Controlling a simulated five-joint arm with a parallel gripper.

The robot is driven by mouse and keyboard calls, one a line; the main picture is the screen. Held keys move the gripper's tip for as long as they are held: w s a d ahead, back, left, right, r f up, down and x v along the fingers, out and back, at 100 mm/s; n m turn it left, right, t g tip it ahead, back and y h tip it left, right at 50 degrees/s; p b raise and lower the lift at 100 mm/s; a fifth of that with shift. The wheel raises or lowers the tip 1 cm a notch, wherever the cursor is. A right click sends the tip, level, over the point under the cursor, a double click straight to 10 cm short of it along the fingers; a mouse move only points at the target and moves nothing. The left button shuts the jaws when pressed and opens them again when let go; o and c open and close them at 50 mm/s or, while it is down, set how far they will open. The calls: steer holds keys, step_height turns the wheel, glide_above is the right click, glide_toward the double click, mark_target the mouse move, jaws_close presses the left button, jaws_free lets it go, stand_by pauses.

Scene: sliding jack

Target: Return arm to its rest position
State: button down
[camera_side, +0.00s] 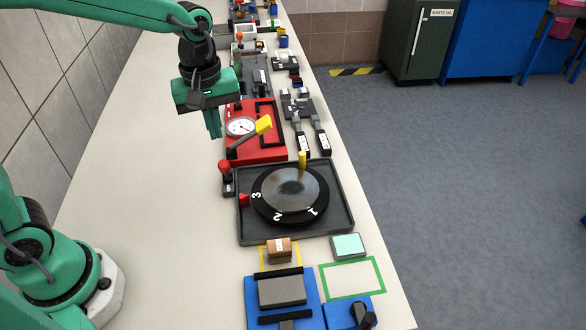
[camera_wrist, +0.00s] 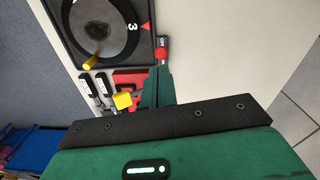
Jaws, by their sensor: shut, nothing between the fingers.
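My gripper (camera_side: 214,136) is shut and empty. In the side view it hangs fingers down above the left edge of the red unit (camera_side: 276,148). That unit has a round dial gauge (camera_side: 240,127) and a yellow-ended lever (camera_side: 263,126) tilted up to the right. In the wrist view my shut fingers (camera_wrist: 158,80) appear just below the red knob (camera_wrist: 162,53) by the turntable. The yellow lever end (camera_wrist: 123,101) shows left of them, and my gripper body hides most of the red unit.
A black turntable (camera_side: 290,194) with a yellow peg (camera_side: 302,160) stands nearer the camera. In front are a brown block (camera_side: 279,249), a mint block (camera_side: 348,246) and blue fixtures (camera_side: 254,304). More devices line the bench behind. The bench's left side (camera_side: 150,180) is bare, beside a tiled wall.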

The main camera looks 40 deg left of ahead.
steer(key=s+a+r+m+t, duration=0.2)
steer(key=s+a+r+m, duration=0.1)
steer(key=s+m, duration=0.2)
steer(key=s+a+r+m+t, duration=0.3)
steer(key=s+m, duration=0.3)
steer(key=s, duration=0.2)
steer(key=shift+s+a, duration=0.15)
steer(key=shift+s, duration=0.05)
